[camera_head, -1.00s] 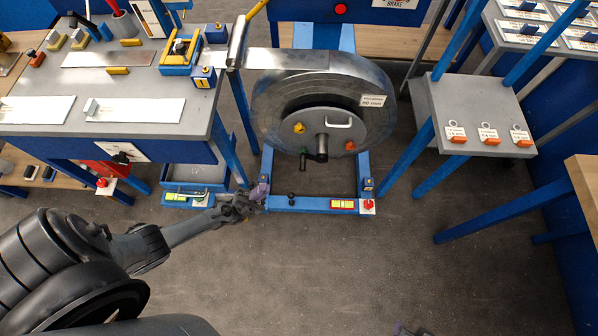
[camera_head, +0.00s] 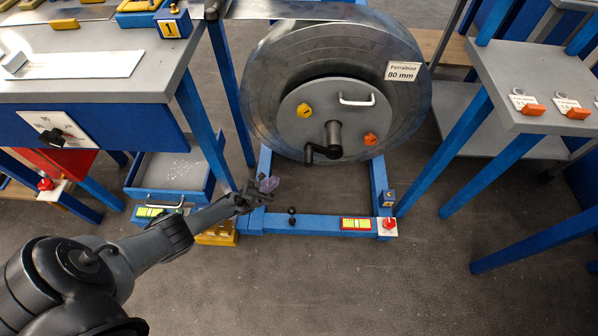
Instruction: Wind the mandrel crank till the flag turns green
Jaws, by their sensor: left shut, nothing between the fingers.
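The mandrel crank (camera_head: 322,152) is a black arm and handle at the hub of a large steel strip coil (camera_head: 290,70), inside its grey face disc (camera_head: 318,112). The crank handle lies to the lower left of the hub. My left gripper (camera_head: 264,187), with purplish fingertips, is shut and empty. It shows below and left of the crank, by the left post of the blue stand, apart from the crank. I cannot make out which part is the flag. My right gripper is not in view.
A grey bench (camera_head: 90,70) stands left, with an open blue drawer (camera_head: 173,172) below. A grey table (camera_head: 530,75) stands right. The floor in front is clear.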

